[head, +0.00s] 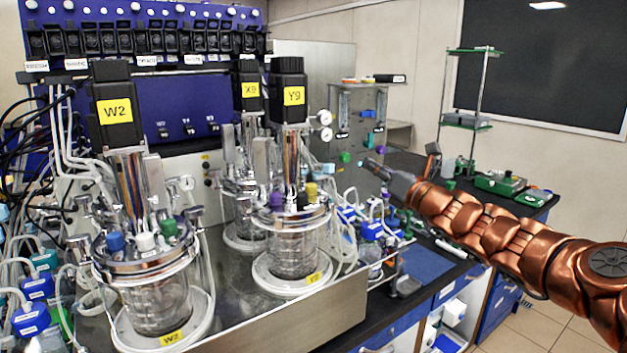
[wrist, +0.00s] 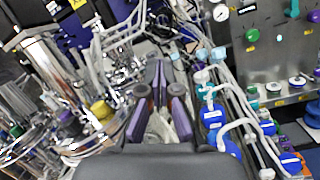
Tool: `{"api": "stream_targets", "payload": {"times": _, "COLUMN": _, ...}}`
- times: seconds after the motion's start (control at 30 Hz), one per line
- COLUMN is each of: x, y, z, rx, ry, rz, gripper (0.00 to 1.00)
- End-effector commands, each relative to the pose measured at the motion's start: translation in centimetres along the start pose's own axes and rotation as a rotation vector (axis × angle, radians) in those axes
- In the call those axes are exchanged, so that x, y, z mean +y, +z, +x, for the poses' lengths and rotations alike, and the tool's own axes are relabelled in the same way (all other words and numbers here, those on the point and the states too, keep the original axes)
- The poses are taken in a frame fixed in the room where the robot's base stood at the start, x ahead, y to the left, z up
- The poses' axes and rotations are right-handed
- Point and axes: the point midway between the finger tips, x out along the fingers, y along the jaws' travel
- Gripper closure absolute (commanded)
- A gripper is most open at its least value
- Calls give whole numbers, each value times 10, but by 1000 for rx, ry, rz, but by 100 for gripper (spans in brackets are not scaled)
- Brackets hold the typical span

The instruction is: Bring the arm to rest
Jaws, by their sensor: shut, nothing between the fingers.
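My copper-coloured arm (head: 500,232) reaches in from the right in the head view. My gripper (head: 376,168) is at its left end, in the air to the right of the Y9 vessel (head: 293,250). In the wrist view my gripper (wrist: 160,72) shows two dark fingers with purple sides, shut and with nothing held. It points toward tubing behind the vessels. The fingertips are small in the head view.
The W2 vessel (head: 155,290) stands at front left, with the X9 motor (head: 247,90) behind Y9. A grey gas panel (head: 357,120) and blue-capped tubing (wrist: 212,120) are close to my gripper. A green-shelved rack (head: 470,120) stands at back right.

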Motion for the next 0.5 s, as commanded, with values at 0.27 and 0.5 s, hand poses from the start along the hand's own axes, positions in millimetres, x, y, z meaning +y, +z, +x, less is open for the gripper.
{"api": "stream_targets", "payload": {"times": 0.27, "x": 111, "y": -15, "z": -4, "rx": 99, "ry": 229, "rz": -375, "gripper": 100}}
{"api": "stream_targets", "payload": {"times": 0.5, "x": 231, "y": -84, "z": -51, "rx": 252, "ry": 580, "rz": -908, "gripper": 100}}
